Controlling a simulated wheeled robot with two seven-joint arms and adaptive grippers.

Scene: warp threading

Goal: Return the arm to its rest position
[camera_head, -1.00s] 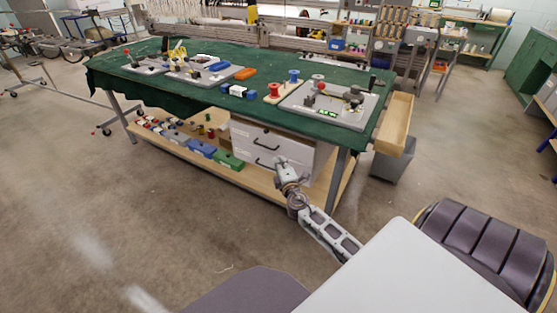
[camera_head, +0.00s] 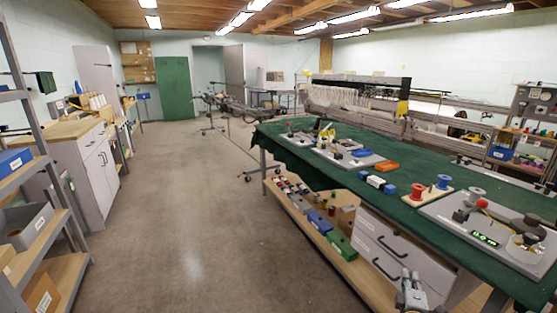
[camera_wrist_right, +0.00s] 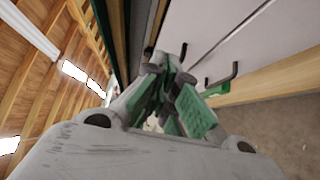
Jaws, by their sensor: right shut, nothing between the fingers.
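My right gripper (camera_head: 411,278) shows at the bottom right of the head view, in front of the grey drawer unit (camera_head: 366,236) under the green-covered table. It is shut and holds nothing; most of the arm behind it is out of frame. In the right wrist view the gripper's linked fingers (camera_wrist_right: 172,82) are close together, with the drawer fronts and a dark handle (camera_wrist_right: 222,77) beyond them. My left gripper is not in view.
The table (camera_head: 410,212) bears a spool rack (camera_head: 430,193), boards and small blocks. Its wooden lower shelf (camera_head: 310,233) holds coloured boxes. Grey shelving (camera_head: 36,150) stands at the left. The floor (camera_head: 190,200) between them is clear.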

